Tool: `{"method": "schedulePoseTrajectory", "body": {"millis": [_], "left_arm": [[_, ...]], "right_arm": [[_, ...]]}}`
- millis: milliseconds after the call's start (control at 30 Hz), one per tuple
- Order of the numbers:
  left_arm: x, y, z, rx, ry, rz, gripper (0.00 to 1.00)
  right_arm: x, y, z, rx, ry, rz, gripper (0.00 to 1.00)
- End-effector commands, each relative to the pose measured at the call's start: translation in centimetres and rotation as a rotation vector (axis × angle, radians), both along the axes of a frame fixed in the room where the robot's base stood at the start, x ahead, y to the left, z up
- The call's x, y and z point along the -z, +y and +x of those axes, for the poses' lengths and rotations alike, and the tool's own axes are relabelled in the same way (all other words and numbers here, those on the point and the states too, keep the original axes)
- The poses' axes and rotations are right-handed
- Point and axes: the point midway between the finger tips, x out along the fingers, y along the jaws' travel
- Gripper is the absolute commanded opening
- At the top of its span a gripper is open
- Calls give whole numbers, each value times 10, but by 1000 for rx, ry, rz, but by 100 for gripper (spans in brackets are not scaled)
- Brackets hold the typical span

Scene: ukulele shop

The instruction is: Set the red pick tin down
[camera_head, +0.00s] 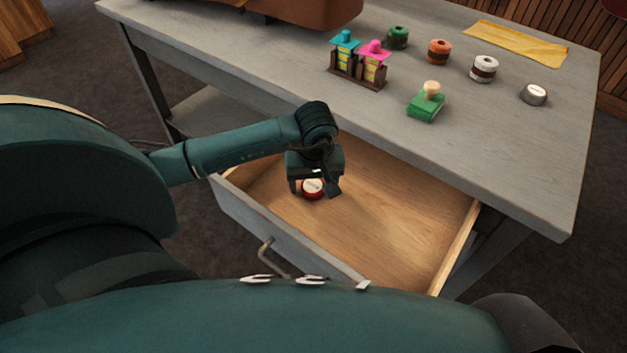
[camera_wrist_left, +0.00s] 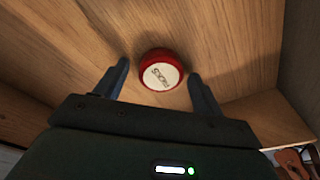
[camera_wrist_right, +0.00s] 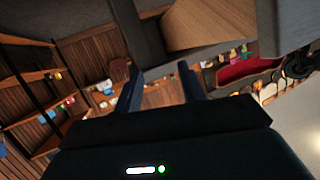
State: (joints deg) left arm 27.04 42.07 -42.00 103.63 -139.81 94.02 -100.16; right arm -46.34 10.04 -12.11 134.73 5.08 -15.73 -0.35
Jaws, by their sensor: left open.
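The red pick tin (camera_head: 313,189) has a pale lid and sits on the wooden floor of the open drawer (camera_head: 390,225), at its left part. It also shows in the left wrist view (camera_wrist_left: 160,72), lid up with dark lettering. My left gripper (camera_head: 316,190) is over the drawer, just above the tin. Its fingers (camera_wrist_left: 163,80) are open, one to each side of the tin, with gaps on both sides. My right gripper (camera_wrist_right: 160,90) shows only in its own wrist view, fingers apart with nothing between them.
The grey table (camera_head: 420,165) stands above the drawer. On it are a green stamp (camera_head: 426,107), a rack with cyan and pink tops (camera_head: 358,68), several small round containers (camera_head: 484,69) and a yellow cloth (camera_head: 515,43). The drawer's right part is bare.

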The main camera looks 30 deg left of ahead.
Motion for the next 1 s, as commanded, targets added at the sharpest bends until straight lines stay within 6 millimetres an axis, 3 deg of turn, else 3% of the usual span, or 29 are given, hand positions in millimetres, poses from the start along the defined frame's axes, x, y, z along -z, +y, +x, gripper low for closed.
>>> {"method": "schedulePoseTrajectory", "body": {"millis": [267, 700, 1000], "left_arm": [[-7, 0, 0, 0, 0, 0, 69], [-92, -9, -9, 2, -4, 0, 69], [-121, -12, -13, 0, 0, 0, 69]], "right_arm": [[-1, 0, -1, -3, 16, -3, 40], [5, 3, 0, -12, 44, 0, 40], [5, 5, 4, -11, 49, 3, 40]]}}
